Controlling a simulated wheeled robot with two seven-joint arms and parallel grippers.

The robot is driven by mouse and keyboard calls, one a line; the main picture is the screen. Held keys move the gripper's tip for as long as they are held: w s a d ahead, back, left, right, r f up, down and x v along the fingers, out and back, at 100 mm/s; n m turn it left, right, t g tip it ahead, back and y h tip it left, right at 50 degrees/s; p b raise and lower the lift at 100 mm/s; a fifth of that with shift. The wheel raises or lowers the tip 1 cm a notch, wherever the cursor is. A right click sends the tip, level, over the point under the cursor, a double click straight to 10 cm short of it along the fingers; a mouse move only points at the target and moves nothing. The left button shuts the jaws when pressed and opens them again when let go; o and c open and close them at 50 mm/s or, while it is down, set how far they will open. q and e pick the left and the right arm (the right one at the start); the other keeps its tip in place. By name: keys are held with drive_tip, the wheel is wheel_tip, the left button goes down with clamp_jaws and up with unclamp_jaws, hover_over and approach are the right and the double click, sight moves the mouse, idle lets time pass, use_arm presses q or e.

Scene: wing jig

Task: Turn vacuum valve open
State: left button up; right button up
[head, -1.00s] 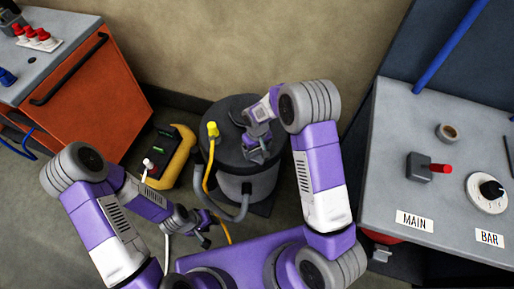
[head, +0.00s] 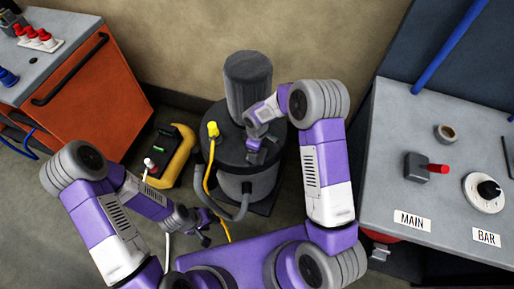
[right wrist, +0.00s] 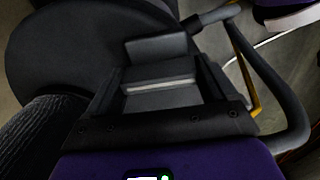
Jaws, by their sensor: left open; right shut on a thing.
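A grey block with a red lever (head: 438,169) stands on the grey bench at right, behind the MAIN label; it looks like a valve, and the lever points right. My right gripper (head: 254,146) is over the dark lid of the drum (head: 222,150), far from that lever. In the right wrist view its jaws (right wrist: 160,88) are shut on a dark grey block-like part (right wrist: 157,47) above the lid. A dark ridged cylinder (head: 248,82) stands at the lid's far side, just beyond this gripper. My left gripper (head: 204,233) is open and empty, low in front of the drum.
A yellow-and-black device (head: 172,155) is on the floor left of the drum. A yellow-capped hose (head: 213,130) runs beside the lid. An orange cabinet (head: 75,90) is at left. The right bench also holds a dial (head: 486,193) and a small ring-shaped cup (head: 446,132).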

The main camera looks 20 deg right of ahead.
idle(0.5)
drive_tip(key=o, duration=0.8)
drive_tip(key=shift+o, duration=0.2)
wheel_tip(320, 180, up, 8)
drive_tip(key=shift+f+p, duration=0.2)
drive_tip(key=shift+p, duration=0.85)
